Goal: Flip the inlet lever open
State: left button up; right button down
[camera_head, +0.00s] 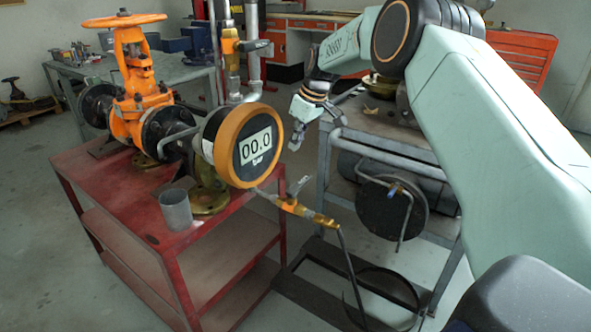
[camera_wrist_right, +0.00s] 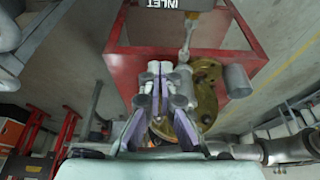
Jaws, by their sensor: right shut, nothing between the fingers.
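The inlet valve (camera_head: 291,204) is a small yellow-brass valve on the thin pipe below and right of the round gauge (camera_head: 234,141). Its short grey lever (camera_head: 299,185) stands up at a slant above the valve body. In the right wrist view, a dark piece marked INLET (camera_wrist_right: 172,4) is cut off by the top edge. My right gripper (camera_head: 297,140) is shut and empty, right of the gauge and above the lever, apart from it. Its closed fingers (camera_wrist_right: 160,70) point toward the red stand in the wrist view. My left gripper is not in view.
The red stand (camera_head: 110,170) carries the orange gate valve (camera_head: 135,75), a brass flange (camera_head: 208,198) and a grey cup (camera_head: 176,209). Another lever valve (camera_head: 232,45) sits on the upright pipe. A grey cart (camera_head: 385,140) stands right. A black hose (camera_head: 347,265) hangs below the inlet valve.

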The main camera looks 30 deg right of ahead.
aim_at(299, 186)
notch_tip(299, 186, down, 10)
jog(key=b, duration=0.3)
jog(key=shift+s+d+b, duration=0.35)
jog(key=shift+d, duration=0.05)
dwell(0.8)
jog(key=shift+r, duration=0.15)
